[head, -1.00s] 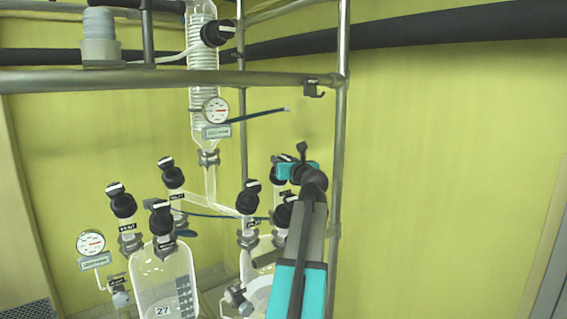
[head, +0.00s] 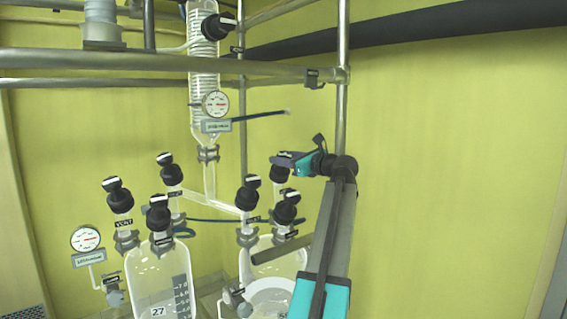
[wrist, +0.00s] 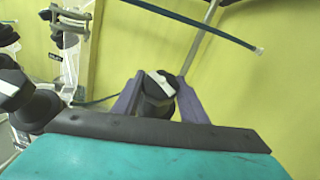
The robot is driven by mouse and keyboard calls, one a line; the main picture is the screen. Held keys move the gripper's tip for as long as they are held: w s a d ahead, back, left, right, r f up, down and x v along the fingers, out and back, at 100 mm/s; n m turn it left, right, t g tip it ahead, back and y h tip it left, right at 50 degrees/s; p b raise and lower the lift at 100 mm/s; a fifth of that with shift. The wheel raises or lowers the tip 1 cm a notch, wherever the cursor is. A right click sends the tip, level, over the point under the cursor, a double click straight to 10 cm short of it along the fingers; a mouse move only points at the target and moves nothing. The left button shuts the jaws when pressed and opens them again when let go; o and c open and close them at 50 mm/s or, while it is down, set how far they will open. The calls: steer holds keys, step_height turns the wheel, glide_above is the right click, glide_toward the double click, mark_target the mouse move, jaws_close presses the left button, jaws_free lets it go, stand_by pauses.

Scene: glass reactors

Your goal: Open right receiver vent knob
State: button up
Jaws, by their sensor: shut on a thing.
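The right receiver (head: 263,258) is a clear glass vessel at lower centre in the head view, with several black valve knobs above it. My gripper (head: 283,158) reaches in from the right at its rear knob (head: 282,174). In the wrist view, the purple fingers of my gripper (wrist: 158,92) stand on both sides of a black knob (wrist: 156,108) with a white bar across its top, shut on it. The label below this knob is too small to read. The right receiver's left knob (head: 247,192) and front knob (head: 287,208) stand close by.
The left receiver (head: 160,270), marked 27, stands to the left with its own knobs. A steel post (head: 341,120) rises just behind my wrist. A thin dark hose end (wrist: 235,40) sticks out above the gripped knob. The wall side at right is free.

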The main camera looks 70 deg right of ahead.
steer(key=shift+s+d+n+y, duration=0.1)
steer(key=shift+n+y, duration=0.7)
steer(key=shift+n, duration=0.3)
steer(key=o, duration=1.1)
steer(key=shift+y, duration=0.3)
steer(key=shift+c, duration=0.2)
steer(key=shift+r, duration=0.15)
